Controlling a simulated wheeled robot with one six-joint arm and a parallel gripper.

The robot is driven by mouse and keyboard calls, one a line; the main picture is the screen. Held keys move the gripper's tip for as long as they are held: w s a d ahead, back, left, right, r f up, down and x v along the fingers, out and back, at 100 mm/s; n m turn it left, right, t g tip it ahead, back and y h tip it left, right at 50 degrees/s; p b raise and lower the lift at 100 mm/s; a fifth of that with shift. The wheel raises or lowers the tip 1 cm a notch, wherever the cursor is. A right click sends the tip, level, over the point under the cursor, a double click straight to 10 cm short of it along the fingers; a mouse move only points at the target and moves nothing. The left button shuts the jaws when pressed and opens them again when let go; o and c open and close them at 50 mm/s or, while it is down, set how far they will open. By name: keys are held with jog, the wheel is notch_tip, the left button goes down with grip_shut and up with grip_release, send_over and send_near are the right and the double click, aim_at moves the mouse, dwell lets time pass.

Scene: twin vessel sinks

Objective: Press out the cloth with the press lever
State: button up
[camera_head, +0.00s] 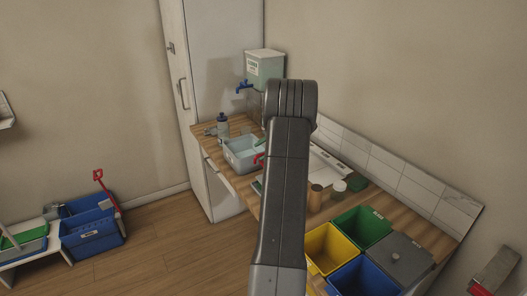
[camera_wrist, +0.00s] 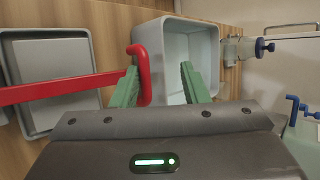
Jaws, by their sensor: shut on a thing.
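A red lever (camera_wrist: 60,88) runs from the left edge of the wrist view over a grey square tray and ends in a bent handle. My gripper (camera_wrist: 160,82) has green fingers and is shut on this handle; the handle lies against the left finger. A pale blue-grey basin (camera_wrist: 205,38) is behind the fingers and looks empty in the part that shows. I cannot make out a cloth.
The grey tray (camera_wrist: 92,28) is left of the basin. Yellow (camera_head: 323,244), green (camera_head: 366,222) and blue (camera_head: 352,284) bins are nearer. Left of the counter, the floor (camera_head: 170,245) is clear.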

dwell(0.4)
jog(key=shift+d+r, duration=0.25)
jog(key=b+v, duration=0.2)
jog(key=v, duration=1.1)
jog(key=shift+s, duration=0.2)
